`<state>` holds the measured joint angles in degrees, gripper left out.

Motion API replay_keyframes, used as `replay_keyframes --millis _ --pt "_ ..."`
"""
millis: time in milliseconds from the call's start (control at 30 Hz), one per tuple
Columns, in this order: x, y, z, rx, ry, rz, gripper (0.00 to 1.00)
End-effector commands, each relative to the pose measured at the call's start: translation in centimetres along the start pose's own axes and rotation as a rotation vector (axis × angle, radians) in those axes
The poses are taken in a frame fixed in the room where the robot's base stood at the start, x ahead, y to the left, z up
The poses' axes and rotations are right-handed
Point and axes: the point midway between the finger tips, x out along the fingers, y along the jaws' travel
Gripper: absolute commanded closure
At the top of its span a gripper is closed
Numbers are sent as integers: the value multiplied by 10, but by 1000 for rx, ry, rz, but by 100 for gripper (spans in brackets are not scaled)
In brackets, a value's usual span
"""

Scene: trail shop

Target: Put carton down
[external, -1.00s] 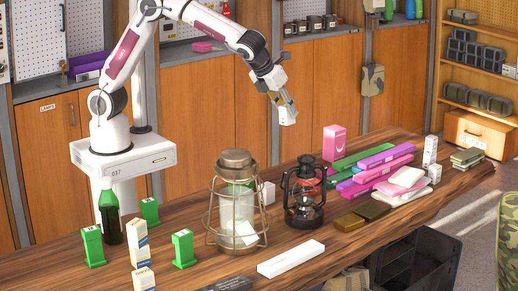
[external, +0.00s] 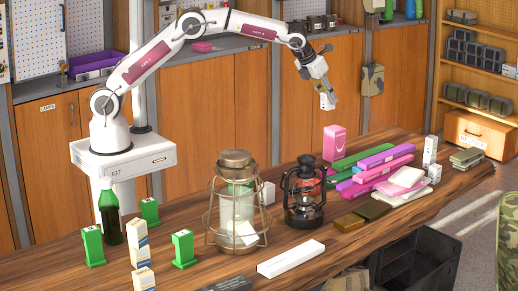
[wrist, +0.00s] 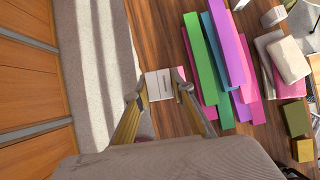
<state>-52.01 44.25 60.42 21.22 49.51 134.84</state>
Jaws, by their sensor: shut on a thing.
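My gripper (external: 325,91) is shut on a small white carton (external: 327,102). It holds the carton in the air, well above the back of the wooden bench, pointing down. In the wrist view the white carton (wrist: 158,85) sits between the two fingertips (wrist: 160,81). A sliver of pink shows behind the right finger there. A pink carton (external: 334,143) stands upright on the bench below my gripper. Similar small white cartons (external: 430,151) are stacked at the bench's right end.
Long green, purple and pink boxes (external: 372,161) are stacked right of the pink carton. A black lantern (external: 304,207) and a caged lantern (external: 237,214) stand left of them. A long white box (external: 291,258) lies in front. Bare wood (external: 390,137) shows along the back edge.

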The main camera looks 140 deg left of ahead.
Motion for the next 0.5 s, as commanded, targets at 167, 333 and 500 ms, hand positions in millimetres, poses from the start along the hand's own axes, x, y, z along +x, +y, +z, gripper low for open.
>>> replay_keyframes --millis 167,333,500 --pt "-6 -12 17 80 0 -43 99" --pt "-17 -22 30 154 1 -80 99" --pt "-22 -26 33 223 3 -111 99"
